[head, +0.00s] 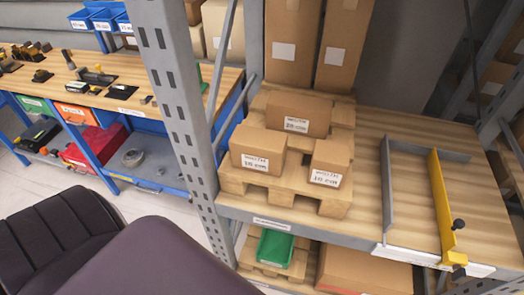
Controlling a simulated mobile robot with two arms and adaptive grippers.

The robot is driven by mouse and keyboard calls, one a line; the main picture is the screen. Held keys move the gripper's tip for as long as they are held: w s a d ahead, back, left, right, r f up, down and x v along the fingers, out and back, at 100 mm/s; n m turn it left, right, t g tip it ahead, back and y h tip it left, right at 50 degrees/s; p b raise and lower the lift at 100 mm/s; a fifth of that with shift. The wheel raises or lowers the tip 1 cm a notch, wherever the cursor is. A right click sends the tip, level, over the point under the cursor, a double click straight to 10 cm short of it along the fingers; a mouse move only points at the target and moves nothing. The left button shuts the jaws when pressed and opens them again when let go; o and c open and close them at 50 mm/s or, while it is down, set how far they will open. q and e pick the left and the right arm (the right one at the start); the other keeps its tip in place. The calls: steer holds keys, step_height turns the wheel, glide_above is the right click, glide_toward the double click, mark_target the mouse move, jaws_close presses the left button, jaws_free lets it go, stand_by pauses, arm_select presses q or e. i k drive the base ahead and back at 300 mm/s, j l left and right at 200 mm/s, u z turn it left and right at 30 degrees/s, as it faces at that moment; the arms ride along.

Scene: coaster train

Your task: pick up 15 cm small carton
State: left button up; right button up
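Three small brown cartons with white width labels stand on a wooden pallet (234,185) on the rack shelf. The front-left carton (250,141) is mid-sized. The front-right carton (333,153) is the narrowest. The back carton (300,106) is the widest and sits behind the other two. The label digits are too blurred to read surely, so I cannot confirm from the print which is 15 cm; by size it is likely the front-left one. Neither of my grippers is in view.
A grey rack upright (178,100) stands left of the cartons. Tall boxes (292,35) stand behind them. A grey and yellow measuring frame (440,200) lies right on the shelf, with bare wood between. A green bin (275,249) is below. A workbench (130,70) is left.

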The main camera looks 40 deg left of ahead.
mark_target(258, 150)
steer(key=i+l+u, duration=0.15)
steer(key=l+u, duration=0.6)
steer(key=i+l, duration=0.05)
